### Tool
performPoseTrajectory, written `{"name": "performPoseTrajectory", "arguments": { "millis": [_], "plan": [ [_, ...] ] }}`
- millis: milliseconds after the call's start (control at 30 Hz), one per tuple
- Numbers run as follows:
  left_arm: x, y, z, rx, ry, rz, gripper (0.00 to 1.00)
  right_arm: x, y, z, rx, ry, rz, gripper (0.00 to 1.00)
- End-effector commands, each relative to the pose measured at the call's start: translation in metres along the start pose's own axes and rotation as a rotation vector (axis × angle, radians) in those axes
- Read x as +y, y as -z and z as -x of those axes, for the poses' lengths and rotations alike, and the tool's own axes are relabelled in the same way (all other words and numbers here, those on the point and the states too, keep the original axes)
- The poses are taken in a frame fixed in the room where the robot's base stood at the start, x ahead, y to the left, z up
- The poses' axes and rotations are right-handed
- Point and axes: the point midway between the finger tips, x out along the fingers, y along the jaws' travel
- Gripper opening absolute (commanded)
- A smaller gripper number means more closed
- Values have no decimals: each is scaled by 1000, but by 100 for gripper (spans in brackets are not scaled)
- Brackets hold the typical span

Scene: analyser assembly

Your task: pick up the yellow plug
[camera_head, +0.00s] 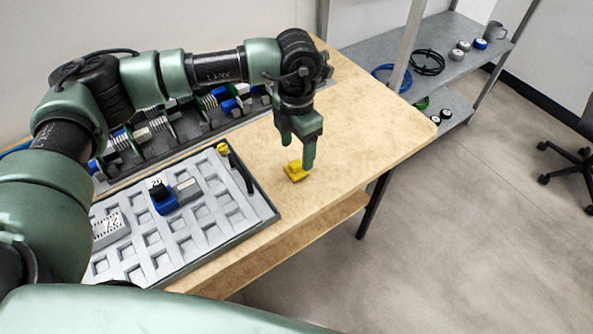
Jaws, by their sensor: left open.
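The yellow plug (296,172) is a small blocky piece lying on the bare wooden tabletop, right of the grey tray. My left gripper (298,154) points down right over it, with its fingertips close to the plug's top and back. The gripper is open. One finger hides part of the area behind the plug, and I cannot tell whether a finger touches it. My right gripper is not in view.
A grey compartment tray (190,245) holds a blue block (163,200) and other small parts. Behind it stands a dark rack (180,132) with several modules. The wooden table (365,110) is clear to the right. A grey shelf (440,62) stands beyond.

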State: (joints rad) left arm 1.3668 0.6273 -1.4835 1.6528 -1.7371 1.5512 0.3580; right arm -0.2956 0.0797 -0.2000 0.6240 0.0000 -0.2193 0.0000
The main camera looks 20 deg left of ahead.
Motion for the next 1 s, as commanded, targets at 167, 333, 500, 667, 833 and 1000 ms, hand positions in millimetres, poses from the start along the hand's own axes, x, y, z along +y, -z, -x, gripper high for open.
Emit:
{"name": "performPoseTrajectory", "arguments": {
  "millis": [167, 333, 500, 667, 833, 1000],
  "plan": [
    [-1, 2, -19, 2, 1, 0, 67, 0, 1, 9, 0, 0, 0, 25],
    [-2, 3, -46, 3, 1, 0, 67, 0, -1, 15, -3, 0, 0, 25],
    [-2, 3, -60, 0, -1, -1, 67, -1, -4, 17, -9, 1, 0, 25],
    [-2, 2, -60, 0, -1, -1, 67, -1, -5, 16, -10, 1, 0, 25],
    [-2, 2, -60, 0, -1, -1, 31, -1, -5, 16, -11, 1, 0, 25],
    [-2, 2, -60, -1, -1, -1, 0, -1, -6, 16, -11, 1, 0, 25]
  ]
}}
